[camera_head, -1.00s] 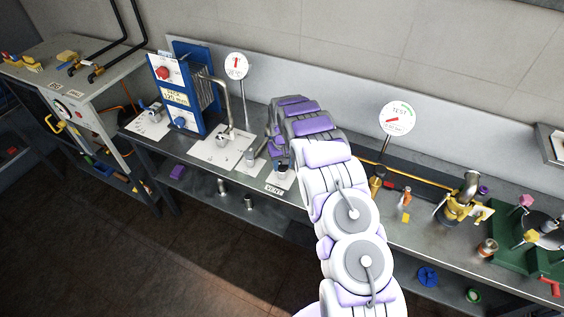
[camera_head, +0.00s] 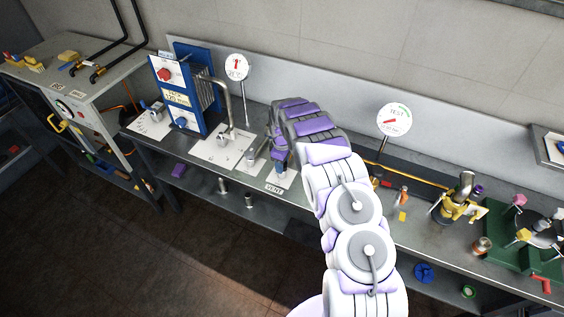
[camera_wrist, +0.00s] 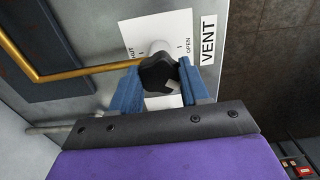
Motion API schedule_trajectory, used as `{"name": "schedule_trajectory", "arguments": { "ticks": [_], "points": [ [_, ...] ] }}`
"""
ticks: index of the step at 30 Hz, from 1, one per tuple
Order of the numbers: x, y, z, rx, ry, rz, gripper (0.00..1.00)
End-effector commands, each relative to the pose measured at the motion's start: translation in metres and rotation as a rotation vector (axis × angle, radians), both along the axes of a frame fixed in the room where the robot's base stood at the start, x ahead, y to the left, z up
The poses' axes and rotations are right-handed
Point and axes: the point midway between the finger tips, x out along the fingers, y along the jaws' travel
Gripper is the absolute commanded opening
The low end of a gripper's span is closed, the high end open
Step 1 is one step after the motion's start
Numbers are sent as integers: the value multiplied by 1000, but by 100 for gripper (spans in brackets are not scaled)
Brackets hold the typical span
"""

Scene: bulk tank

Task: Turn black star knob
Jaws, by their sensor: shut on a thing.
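The black star knob (camera_wrist: 158,73) shows in the wrist view, in front of a white plate (camera_wrist: 165,28) marked OPEN, beside a VENT label (camera_wrist: 208,40). My gripper (camera_wrist: 158,88) has its two blue fingers on either side of the knob and is shut on it. In the head view my gripper (camera_head: 281,170) reaches down to the bench just above the VENT label (camera_head: 274,188). My arm hides most of the knob there.
A blue plate unit (camera_head: 185,95) with a bent metal pipe stands left of my gripper. A round gauge (camera_head: 237,66) stands behind, and a TEST gauge (camera_head: 394,119) stands to the right. A brass pipe (camera_wrist: 85,71) runs close to the knob.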

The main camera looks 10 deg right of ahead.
Motion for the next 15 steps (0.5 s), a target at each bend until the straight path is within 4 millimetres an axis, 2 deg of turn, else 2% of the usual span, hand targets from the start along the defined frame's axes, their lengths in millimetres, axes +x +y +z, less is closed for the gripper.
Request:
{"name": "schedule_trajectory", "arguments": {
  "ticks": [15],
  "points": [
    [3, 0, 2, 0, -9, 91, 15]
  ]
}}
